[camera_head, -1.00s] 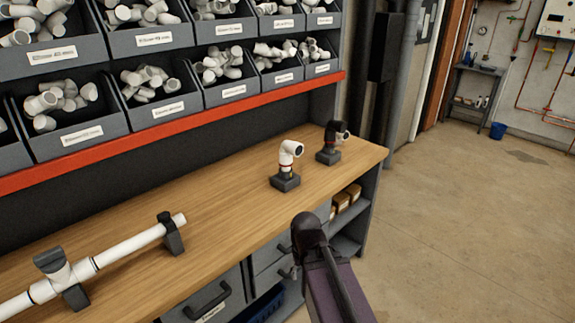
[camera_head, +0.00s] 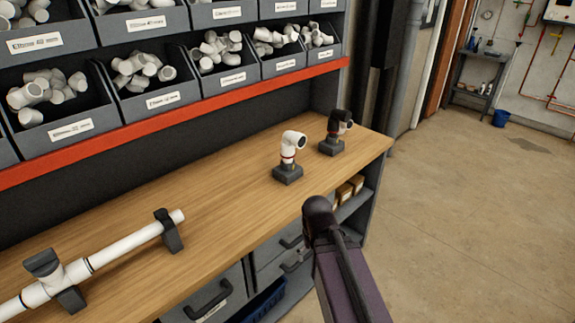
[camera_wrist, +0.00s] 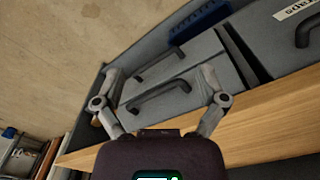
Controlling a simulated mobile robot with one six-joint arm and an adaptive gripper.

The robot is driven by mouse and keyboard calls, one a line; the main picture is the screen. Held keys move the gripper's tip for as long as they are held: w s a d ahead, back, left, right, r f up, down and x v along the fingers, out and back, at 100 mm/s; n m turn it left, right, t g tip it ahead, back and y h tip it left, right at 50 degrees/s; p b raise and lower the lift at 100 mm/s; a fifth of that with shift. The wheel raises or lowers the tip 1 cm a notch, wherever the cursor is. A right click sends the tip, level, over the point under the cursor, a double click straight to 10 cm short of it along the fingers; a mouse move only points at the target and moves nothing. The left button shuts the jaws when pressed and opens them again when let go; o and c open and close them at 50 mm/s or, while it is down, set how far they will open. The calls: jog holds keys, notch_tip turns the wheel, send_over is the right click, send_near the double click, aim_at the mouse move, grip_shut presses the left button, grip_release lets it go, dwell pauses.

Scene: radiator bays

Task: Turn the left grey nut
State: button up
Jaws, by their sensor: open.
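No grey nut can be told for certain in either view. A white pipe (camera_head: 130,243) with black rings lies on the left of the bench in dark grey holders (camera_head: 168,232). A white elbow fitting (camera_head: 292,143) with a red ring stands on a small dark block in the middle. A black elbow fitting (camera_head: 338,123) stands on another block behind it to the right. My gripper (camera_wrist: 160,71) is open and empty in the wrist view, above the bench front with its drawers. In the head view only my dark arm shows, at the bench's front edge.
The wooden bench top (camera_head: 225,200) is clear between the pipe and the fittings. Grey bins (camera_head: 150,83) of white fittings hang above a red rail (camera_head: 180,117). Drawers with black handles (camera_wrist: 160,65) are under the bench. The floor (camera_head: 470,220) to the right is open.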

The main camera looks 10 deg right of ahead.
jog(key=w+d+r+n+t+h+b, duration=0.1)
jog(key=w+d+n+t+h+b, duration=0.4)
jog(key=w, duration=0.6)
jog(key=w+d+r+n+t+h+b, duration=0.1)
jog(key=w+d+n+t+b, duration=0.3)
jog(key=w+d+n+t, duration=0.45)
jog(key=n+t+y+b, duration=0.4)
jog(key=n+y+b, duration=0.4)
jog(key=n, duration=1.5)
send_near(290, 167)
jog(key=d, duration=0.1)
jog(key=s+d, duration=0.1)
jog(key=y, duration=0.1)
jog(key=shift+s+d+r+p, duration=0.2)
jog(key=shift+d+r+p, duration=0.1)
jog(key=shift+d+p, duration=0.1)
jog(key=shift+a+f+n+y, duration=0.3)
jog(key=shift+a+n+y, duration=0.25)
jog(key=shift+n, duration=0.5)
jog(key=shift+w, duration=0.15)
jog(key=x, duration=1.3)
jog(key=shift+w, duration=0.3)
jog(key=shift+a, duration=0.1)
